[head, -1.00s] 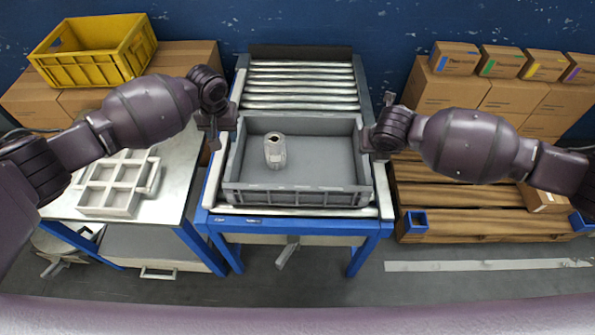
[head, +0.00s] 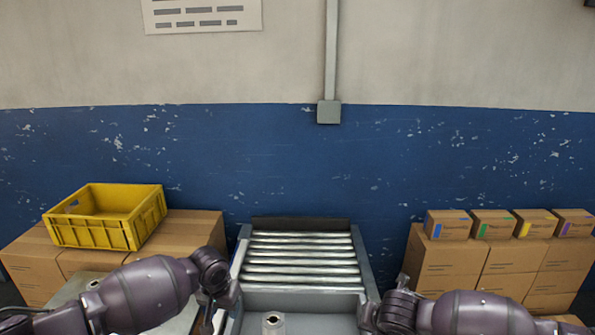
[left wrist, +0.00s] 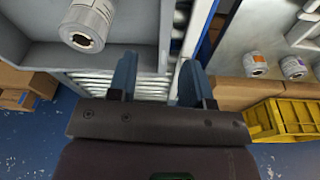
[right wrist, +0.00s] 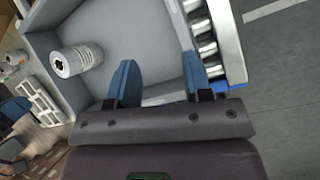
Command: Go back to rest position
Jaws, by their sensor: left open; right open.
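My left gripper (left wrist: 155,82) is open and empty in the left wrist view, its two blue fingers apart at the tote's side wall. In the head view it shows low at the left side of the tote. My right gripper (right wrist: 162,85) is open and empty in the right wrist view, its fingers apart at the opposite wall. The grey tote (head: 317,322) stands on the roller conveyor and is cut off by the lower edge of the head view.
Bare conveyor rollers (head: 302,262) lie behind the tote. A yellow crate (head: 95,235) sits on cardboard boxes at the left. Stacked cartons (head: 447,265) stand at the right.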

